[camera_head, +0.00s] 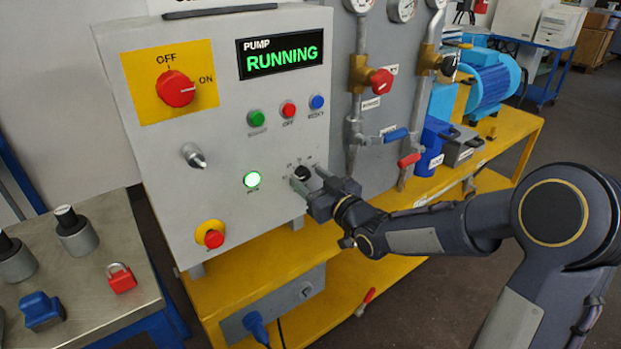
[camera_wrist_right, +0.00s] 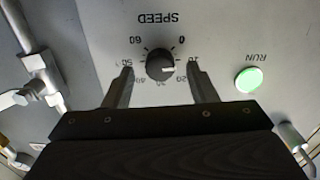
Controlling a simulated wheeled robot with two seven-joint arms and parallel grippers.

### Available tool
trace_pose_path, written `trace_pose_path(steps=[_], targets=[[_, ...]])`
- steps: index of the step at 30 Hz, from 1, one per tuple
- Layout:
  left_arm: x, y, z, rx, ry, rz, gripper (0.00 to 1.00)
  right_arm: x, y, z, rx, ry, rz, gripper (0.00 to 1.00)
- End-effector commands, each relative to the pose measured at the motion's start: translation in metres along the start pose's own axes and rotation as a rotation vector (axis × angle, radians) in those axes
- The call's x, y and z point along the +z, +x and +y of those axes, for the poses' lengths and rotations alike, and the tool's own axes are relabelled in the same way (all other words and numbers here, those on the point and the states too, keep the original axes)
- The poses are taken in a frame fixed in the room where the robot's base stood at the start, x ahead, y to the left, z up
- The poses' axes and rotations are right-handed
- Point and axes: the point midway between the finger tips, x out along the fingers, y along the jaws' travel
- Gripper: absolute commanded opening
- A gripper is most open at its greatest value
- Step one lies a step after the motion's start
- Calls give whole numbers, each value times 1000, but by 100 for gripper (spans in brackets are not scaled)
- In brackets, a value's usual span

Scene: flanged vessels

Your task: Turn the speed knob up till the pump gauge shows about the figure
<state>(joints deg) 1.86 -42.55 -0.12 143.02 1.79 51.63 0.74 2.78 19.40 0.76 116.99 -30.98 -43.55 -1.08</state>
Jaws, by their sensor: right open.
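The speed knob (camera_head: 302,173) is a small black dial low on the right of the grey control panel. In the right wrist view the knob (camera_wrist_right: 160,64) sits under the upside-down word SPEED, and its white mark points right, close to the 10. My right gripper (camera_head: 313,178) is at the panel; in the wrist view its open fingers (camera_wrist_right: 159,69) stand on either side of the knob, with gaps showing. Round gauges (camera_head: 401,8) are at the top edge, partly cut off; their readings are too small to tell, as is which is the pump gauge. My left gripper is out of view.
The display (camera_head: 284,56) reads PUMP RUNNING. The green RUN lamp (camera_head: 252,179) is lit beside the knob. A red-and-yellow button (camera_head: 214,236) is lower left. Pipes with a red valve handle (camera_head: 381,81) stand right of the panel. A metal table (camera_head: 110,262) is at left.

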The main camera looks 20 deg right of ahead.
Motion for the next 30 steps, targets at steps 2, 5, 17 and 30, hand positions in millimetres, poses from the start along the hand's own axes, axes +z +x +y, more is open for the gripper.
trace_pose_path(steps=[2,5,17,30], targets=[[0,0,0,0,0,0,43,0,5,0,-1,0,-1,52],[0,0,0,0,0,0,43,0,8,0,0,0,-1,52],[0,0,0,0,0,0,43,0,8,0,1,0,-1,26],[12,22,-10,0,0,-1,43,6,7,0,1,193,1,8]])
